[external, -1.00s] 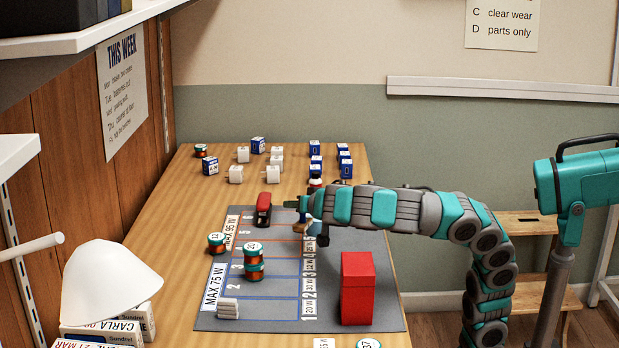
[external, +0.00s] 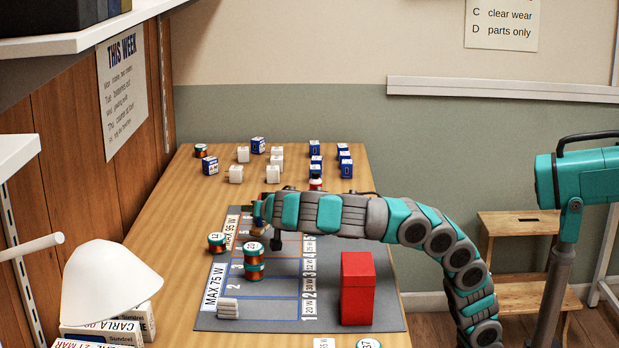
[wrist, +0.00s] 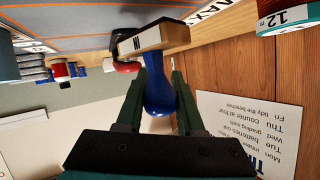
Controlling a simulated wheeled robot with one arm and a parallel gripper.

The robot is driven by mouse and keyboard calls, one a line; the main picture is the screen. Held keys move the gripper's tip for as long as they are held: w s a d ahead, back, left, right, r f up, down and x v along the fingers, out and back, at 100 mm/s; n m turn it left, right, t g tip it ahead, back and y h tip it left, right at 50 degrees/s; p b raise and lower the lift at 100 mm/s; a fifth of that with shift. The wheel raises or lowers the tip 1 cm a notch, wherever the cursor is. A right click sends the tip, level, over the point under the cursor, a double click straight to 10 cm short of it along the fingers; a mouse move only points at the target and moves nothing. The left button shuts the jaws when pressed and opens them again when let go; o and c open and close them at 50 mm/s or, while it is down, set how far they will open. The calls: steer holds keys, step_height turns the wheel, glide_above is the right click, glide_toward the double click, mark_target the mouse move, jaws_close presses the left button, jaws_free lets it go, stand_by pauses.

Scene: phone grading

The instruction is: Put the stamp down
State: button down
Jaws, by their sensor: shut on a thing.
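My gripper (external: 262,216) is over the far left part of the grey mat (external: 383,255). In the wrist view my gripper (wrist: 158,85) is shut on the blue handle of the stamp (wrist: 160,98). The stamp's pale wooden block sticks out beyond the fingertips. In the external view only a little of the stamp (external: 258,231) shows below my gripper. I cannot tell there whether its block touches the mat. A red and black stapler (wrist: 122,66) shows behind the stamp in the wrist view; my gripper mostly hides it in the external view.
A wire spool (external: 217,243) stands close to the left of my gripper. Stacked spools (external: 254,262) stand nearer the camera. A red box (external: 357,290) is on the mat's right side. Several white and blue boxes (external: 315,160) stand at the back. The mat's middle is mostly clear.

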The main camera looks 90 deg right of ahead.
steer(key=shift+f, duration=1.1)
steer(key=shift+f+b, duration=0.25)
steer(key=shift+b, duration=0.15)
steer(key=c, duration=0.5)
jaws_free()
steer(key=shift+r, duration=0.1)
steer(key=shift+r, duration=0.1)
steer(key=shift+r+p, duration=0.2)
steer(key=shift+p, duration=0.35)
steer(key=v, duration=0.3)
steer(key=shift+f+b, duration=0.1)
steer(key=shift+b, duration=0.2)
steer(key=shift+r+p, duration=0.45)
steer(key=shift+r, duration=3)
